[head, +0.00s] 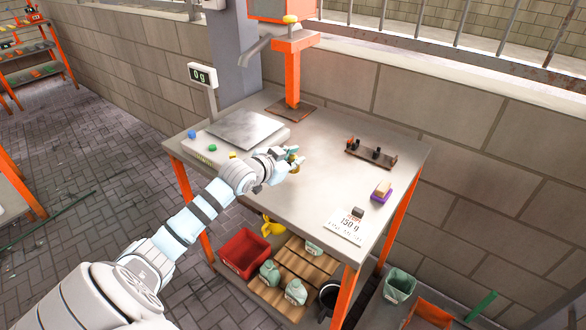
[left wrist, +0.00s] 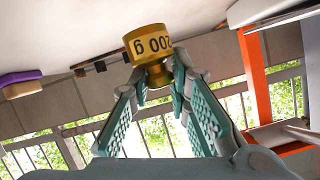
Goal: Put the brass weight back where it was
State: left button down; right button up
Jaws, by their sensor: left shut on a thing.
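The brass weight (left wrist: 148,48), marked 200 g, is gripped by its narrow neck between the fingertips of my left gripper (left wrist: 158,80); its lettering is upside down in the left wrist view. In the head view my left gripper (head: 290,164) is over the middle of the table, right of the scale, with a bit of the brass weight (head: 293,157) showing. The dark weight rack (head: 368,154) lies near the back wall, holding small dark weights and one orange-brown piece. It also shows in the left wrist view (left wrist: 98,66). My right gripper is out of view.
The scale (head: 244,127) has a display (head: 203,75) reading 0 g. An orange press-like stand (head: 292,75) rises at the back. A purple-based brush (head: 381,192) and a 150 g card (head: 346,231) with a grey block (head: 357,212) lie at right. The middle table top is clear.

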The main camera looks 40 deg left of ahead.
pick_arm(q)
notch_tip(320, 180, down, 2)
jog(key=shift+f, duration=0.3)
jog(key=c, duration=1.5)
grip_release()
